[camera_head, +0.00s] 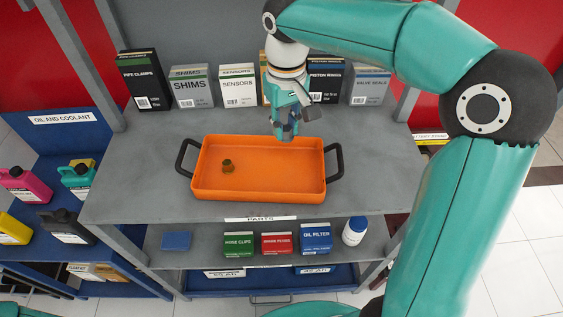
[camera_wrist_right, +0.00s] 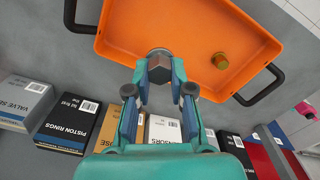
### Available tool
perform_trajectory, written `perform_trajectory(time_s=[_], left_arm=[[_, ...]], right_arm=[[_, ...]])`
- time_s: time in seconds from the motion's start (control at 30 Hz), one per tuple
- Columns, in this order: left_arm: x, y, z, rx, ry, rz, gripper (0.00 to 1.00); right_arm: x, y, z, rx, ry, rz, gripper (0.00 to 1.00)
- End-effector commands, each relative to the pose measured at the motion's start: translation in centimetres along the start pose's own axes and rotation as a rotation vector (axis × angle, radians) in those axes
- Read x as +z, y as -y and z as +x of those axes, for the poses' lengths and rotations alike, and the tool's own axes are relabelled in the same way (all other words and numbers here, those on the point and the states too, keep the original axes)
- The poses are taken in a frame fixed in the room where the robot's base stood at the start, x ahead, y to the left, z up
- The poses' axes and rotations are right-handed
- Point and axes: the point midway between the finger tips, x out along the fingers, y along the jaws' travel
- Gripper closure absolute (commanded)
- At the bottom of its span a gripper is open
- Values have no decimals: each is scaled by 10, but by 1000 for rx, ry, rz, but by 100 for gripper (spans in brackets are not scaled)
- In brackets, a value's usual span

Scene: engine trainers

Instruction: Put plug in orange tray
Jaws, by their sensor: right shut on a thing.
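The orange tray (camera_head: 255,185) with two black handles stands on the grey shelf top; its inside also shows in the right wrist view (camera_wrist_right: 200,25). My right gripper (camera_head: 286,133) points down over the tray's back right part. In the right wrist view my right gripper (camera_wrist_right: 160,75) is shut on a grey metal plug (camera_wrist_right: 159,58) with a hexagonal part, held between the fingertips. A brass-coloured plug (camera_head: 228,166) lies in the tray's left half, apart from the gripper; it also shows in the right wrist view (camera_wrist_right: 220,60). My left gripper is not in view.
Boxes line the back of the shelf, including pipe clamps (camera_head: 143,80), shims (camera_head: 190,88), sensors (camera_head: 238,86) and valve seals (camera_head: 370,87). A lower shelf holds small boxes (camera_head: 277,244) and a white bottle (camera_head: 355,231). The shelf right of the tray is clear.

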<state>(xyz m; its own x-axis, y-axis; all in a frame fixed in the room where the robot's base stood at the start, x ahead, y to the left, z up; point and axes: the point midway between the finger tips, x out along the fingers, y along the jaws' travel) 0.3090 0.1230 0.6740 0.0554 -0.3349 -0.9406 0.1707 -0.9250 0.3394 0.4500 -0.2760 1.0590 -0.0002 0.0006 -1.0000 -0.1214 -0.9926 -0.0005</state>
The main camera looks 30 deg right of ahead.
Motion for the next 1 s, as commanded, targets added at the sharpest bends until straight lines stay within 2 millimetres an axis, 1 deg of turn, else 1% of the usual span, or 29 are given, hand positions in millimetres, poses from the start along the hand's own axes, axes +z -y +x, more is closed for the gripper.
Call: perform_trajectory(time_s=[0.03,0.1,0.2,0.3,0.53,0.7,0.8,1.0], left_arm=[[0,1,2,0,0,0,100],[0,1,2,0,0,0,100],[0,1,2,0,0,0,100],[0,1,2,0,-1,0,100],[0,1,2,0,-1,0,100],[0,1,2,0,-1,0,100],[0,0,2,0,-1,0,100],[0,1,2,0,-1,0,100]], right_arm=[[2,0,16,1,7,-1,100],[1,0,34,1,6,-1,100],[0,1,56,2,5,-4,100],[0,1,72,0,3,-3,100],[-1,2,88,0,1,-4,100],[0,2,113,1,4,-5,100],[-1,2,122,0,2,-5,100],[-1,2,125,0,1,-6,100]])
